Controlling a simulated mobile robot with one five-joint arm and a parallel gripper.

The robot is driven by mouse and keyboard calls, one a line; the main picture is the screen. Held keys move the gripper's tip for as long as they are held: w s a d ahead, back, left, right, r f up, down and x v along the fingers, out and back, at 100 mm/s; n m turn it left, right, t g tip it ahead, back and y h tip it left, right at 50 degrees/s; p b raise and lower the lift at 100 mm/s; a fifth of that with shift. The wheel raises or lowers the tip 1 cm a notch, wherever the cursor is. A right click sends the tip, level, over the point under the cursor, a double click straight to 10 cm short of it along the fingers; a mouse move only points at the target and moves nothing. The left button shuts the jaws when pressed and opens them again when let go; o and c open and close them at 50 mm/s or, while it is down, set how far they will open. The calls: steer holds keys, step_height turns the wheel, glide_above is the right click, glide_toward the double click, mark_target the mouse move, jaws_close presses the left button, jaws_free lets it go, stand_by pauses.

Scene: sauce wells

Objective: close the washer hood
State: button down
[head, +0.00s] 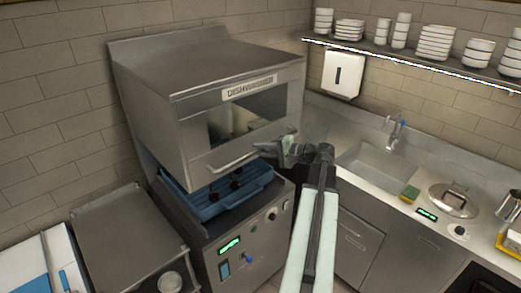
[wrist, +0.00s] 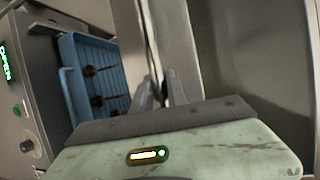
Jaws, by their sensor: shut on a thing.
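The steel washer hood (head: 190,150), with a window and a "DISHWASHER" label, is raised above the washer base (head: 240,250). A gap shows between them. A bar handle (head: 232,157) runs along the hood's lower front. My gripper (head: 288,152) is shut on the handle's right end. In the wrist view the handle (wrist: 160,45) passes between my fingertips (wrist: 163,92). A blue rack (head: 205,205) with a few dark items lies in the gap under the hood; it also shows in the wrist view (wrist: 85,50). A green display (wrist: 5,62) reads "OPEN".
A counter with a sink (head: 375,165), a sponge (head: 409,194) and a lidded pot (head: 453,200) lies to the right. A wall shelf (head: 400,55) holds stacked dishes. A steel side table (head: 125,240) stands left of the washer.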

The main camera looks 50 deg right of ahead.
step_height(320, 180, down, 31)
steer(key=b, duration=2.9)
steer(key=shift+b, duration=0.3)
steer(key=shift+s+a, duration=0.1)
steer(key=shift+a, duration=0.05)
steer(key=c, duration=1.3)
jaws_free()
steer(key=shift+r, duration=0.1)
steer(key=p+v, duration=0.1)
steer(key=v, duration=0.6)
steer(key=shift+s+d, duration=0.25)
steer(key=shift+s, duration=0.1)
steer(key=shift+s, duration=0.1)
